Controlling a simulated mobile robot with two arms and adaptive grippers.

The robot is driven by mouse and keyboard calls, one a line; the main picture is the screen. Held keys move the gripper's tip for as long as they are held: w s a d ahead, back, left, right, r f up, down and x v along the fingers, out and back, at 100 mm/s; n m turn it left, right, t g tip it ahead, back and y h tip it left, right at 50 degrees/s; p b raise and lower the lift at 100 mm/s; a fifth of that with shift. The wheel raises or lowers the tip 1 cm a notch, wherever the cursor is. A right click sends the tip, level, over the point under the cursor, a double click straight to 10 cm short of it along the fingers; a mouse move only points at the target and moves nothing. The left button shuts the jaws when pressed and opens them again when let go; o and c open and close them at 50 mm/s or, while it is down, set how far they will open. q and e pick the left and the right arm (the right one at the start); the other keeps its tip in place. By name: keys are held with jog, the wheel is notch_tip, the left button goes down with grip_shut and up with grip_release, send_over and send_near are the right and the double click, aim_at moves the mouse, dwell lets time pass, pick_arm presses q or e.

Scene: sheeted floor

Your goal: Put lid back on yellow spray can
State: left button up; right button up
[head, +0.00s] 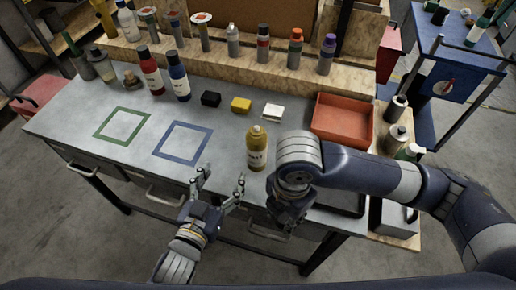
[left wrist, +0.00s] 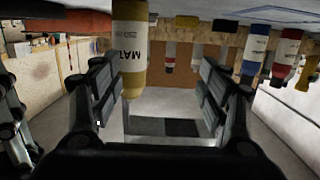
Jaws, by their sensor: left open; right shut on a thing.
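The yellow spray can (head: 257,150), labelled MAT, stands upright on the grey bench near its front edge. Its top narrows to a small tip with no lid seen on it. In the left wrist view, which is upside down, the can (left wrist: 131,45) hangs from the top, left of centre. My left gripper (head: 222,180) is open and empty at the front edge, left of the can and apart from it; its fingers (left wrist: 160,95) are spread wide. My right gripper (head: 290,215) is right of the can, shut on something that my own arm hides. I cannot make out a lid.
An orange tray (head: 343,122) lies behind my right arm. Black, yellow and white blocks (head: 241,105) lie behind the can. Red (head: 151,72) and blue (head: 178,76) bottles stand farther back. The green (head: 121,125) and blue (head: 181,141) square outlines are empty.

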aim_at(253, 150)
jog(key=shift+s+d, duration=0.2)
pick_arm(q)
jog(key=d+r+h, duration=0.1)
jog(key=s+d+r+m+h, duration=0.1)
jog(key=d, duration=0.1)
jog(key=shift+s+d+r+t+h, duration=0.2)
jog(key=shift+d+t+h, duration=0.1)
jog(key=shift+t, duration=0.1)
pick_arm(e)
jog(key=shift+a, duration=0.1)
jog(key=shift+r, duration=0.15)
pick_arm(q)
jog(key=p+x, duration=0.2)
jog(key=x, duration=0.4)
jog(key=shift+w, duration=0.2)
pick_arm(e)
jog(key=shift+r, duration=0.85)
pick_arm(q)
jog(key=shift+w+d, duration=0.15)
